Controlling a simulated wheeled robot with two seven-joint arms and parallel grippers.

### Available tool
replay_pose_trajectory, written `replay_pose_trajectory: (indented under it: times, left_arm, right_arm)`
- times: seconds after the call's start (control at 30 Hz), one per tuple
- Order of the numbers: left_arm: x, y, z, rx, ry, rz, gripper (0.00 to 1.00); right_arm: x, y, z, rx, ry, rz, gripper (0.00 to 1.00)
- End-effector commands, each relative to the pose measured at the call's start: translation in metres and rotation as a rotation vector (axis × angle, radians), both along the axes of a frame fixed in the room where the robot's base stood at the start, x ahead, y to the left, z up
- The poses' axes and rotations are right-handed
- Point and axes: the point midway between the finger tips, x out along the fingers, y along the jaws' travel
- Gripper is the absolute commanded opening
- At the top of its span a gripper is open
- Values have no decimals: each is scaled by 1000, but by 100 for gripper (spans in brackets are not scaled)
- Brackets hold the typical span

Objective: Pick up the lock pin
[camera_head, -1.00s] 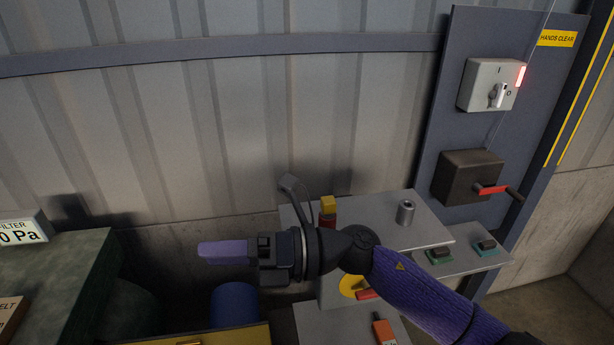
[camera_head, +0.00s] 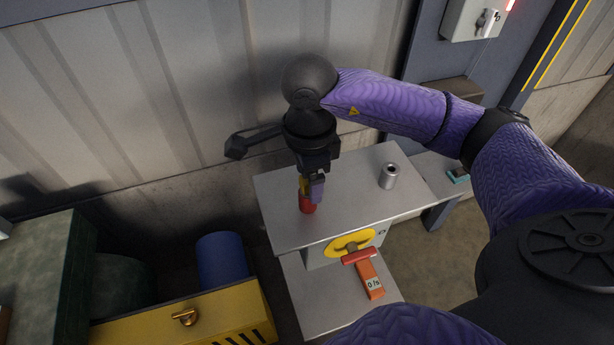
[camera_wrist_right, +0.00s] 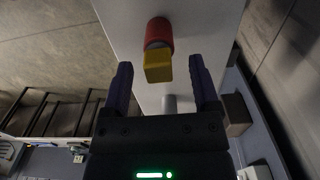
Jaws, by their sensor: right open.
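The lock pin appears to be the red and yellow piece (camera_head: 307,206) standing on the grey bench top. In the right wrist view it shows a yellow block end (camera_wrist_right: 158,67), a short grey neck and a red cylinder (camera_wrist_right: 159,33). My right gripper (camera_head: 314,192) points down at it, and hides part of it in the head view. In the right wrist view the two purple fingers (camera_wrist_right: 159,72) are open, one on each side of the yellow end, with gaps on both sides. My left gripper is not in view.
A grey hollow cylinder (camera_head: 388,176) stands on the bench top (camera_head: 345,180) to the right. A yellow disc with a red handle (camera_head: 350,243) is on the bench front. An orange tagged item (camera_head: 369,279) lies on the lower shelf. A yellow box (camera_head: 180,318) stands at lower left.

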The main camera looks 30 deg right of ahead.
Motion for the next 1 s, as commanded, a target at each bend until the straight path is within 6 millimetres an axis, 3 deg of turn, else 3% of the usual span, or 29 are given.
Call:
replay_pose_trajectory:
  times: [0.1, 0.3, 0.67, 1.0]
  left_arm:
    - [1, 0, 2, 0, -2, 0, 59]
    - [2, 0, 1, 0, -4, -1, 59]
    - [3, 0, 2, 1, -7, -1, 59]
    - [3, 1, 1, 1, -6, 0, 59]
  right_arm:
    - [0, 0, -13, 0, 2, 0, 78]
    - [0, 1, -15, 2, -1, 0, 78]
    - [0, 1, -14, 2, 0, 0, 1]
    - [1, 1, -12, 3, -2, 0, 0]
